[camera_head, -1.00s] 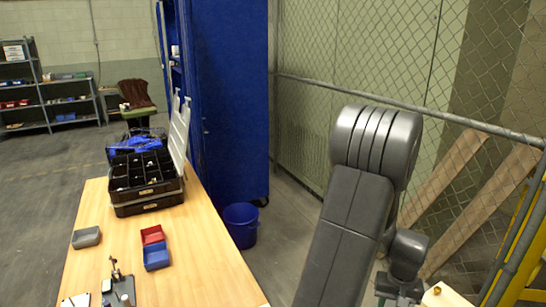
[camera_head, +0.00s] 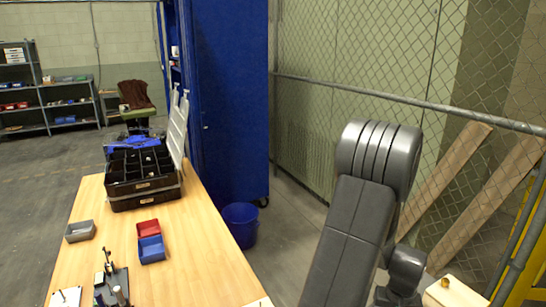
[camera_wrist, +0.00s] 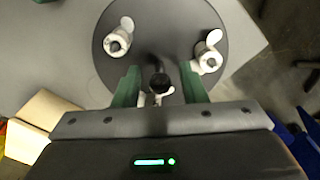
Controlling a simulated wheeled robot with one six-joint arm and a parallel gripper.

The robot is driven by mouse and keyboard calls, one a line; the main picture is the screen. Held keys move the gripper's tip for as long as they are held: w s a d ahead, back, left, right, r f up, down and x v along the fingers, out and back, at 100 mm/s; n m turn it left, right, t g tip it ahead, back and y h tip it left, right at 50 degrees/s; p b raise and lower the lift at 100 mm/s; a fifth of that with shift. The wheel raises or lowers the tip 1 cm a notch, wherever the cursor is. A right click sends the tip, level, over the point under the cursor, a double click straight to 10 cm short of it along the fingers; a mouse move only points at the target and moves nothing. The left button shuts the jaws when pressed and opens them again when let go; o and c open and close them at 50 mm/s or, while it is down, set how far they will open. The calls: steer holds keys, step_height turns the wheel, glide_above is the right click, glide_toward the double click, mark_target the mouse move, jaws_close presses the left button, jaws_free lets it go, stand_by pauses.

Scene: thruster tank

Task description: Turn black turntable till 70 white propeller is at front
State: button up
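The black turntable (camera_wrist: 160,30) is a dark round disc in the wrist view, on a light grey surface. White propellers stand on it, one at the upper left (camera_wrist: 119,40) and one at the right (camera_wrist: 208,52). A third white propeller (camera_wrist: 156,97) shows lower down, partly hidden by a dark upright knob (camera_wrist: 160,82). I cannot read any numbers on them. My gripper (camera_wrist: 158,82) has its two green fingers spread over the near part of the disc, one on each side of the knob, with gaps showing. The turntable and my gripper's fingers do not show in the head view.
A wooden table (camera_head: 200,265) bears a black toolbox (camera_head: 142,180), a grey bin (camera_head: 80,231), a red bin (camera_head: 148,228) and a blue bin (camera_head: 151,249). A blue bucket (camera_head: 240,224) stands beside it. A mesh fence (camera_head: 400,60) runs behind my arm.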

steer(key=shift+c, duration=0.5)
jaws_close()
steer(key=shift+n, duration=1.8)
steer(key=shift+n+b, duration=0.4)
steer(key=shift+n, duration=1.3)
steer(key=shift+n, duration=1.7)
